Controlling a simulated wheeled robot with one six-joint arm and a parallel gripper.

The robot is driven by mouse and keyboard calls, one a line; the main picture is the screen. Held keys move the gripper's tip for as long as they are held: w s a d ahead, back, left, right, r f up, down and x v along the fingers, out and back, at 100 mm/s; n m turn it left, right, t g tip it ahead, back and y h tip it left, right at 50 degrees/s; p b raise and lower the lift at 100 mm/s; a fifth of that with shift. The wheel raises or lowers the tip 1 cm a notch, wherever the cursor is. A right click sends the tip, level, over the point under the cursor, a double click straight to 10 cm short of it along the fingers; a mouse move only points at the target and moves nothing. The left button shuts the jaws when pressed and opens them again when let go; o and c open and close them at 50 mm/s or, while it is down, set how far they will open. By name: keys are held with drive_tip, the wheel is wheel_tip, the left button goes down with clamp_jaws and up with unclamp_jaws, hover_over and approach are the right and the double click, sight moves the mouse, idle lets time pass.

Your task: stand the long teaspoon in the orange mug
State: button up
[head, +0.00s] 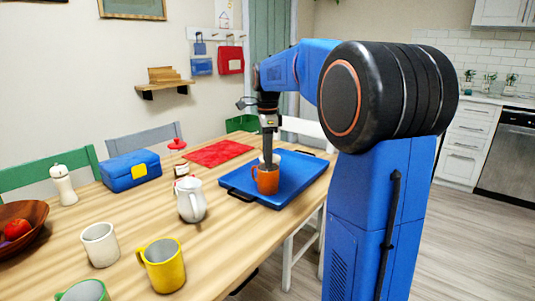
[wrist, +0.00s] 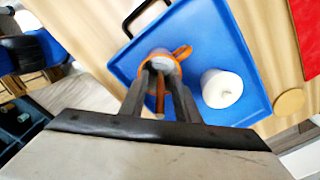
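The orange mug (head: 267,180) stands upright on the blue tray (head: 297,186). In the wrist view the mug (wrist: 183,52) shows just beyond my fingertips, its handle to the right. My gripper (head: 268,152) points down right above the mug's mouth; in the wrist view the gripper (wrist: 161,72) overlaps the mug's opening. A thin brown-orange shaft (wrist: 160,98), apparently the long teaspoon, lies between the fingers, which look closed on it. Its lower end is hidden by the fingertips and mug, so I cannot tell how deep it reaches. The spoon is not distinguishable in the head view.
A white round vessel (wrist: 221,89) is on the tray close to the mug. A white teapot (head: 190,199), a white mug (head: 100,245), a yellow mug (head: 163,265) and a blue box (head: 131,171) stand on the wooden table. A red mat (head: 217,152) lies behind the tray.

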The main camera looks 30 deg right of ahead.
wheel_tip(320, 180, up, 17)
drive_tip(key=shift+r, duration=0.15)
idle(0.5)
idle(0.8)
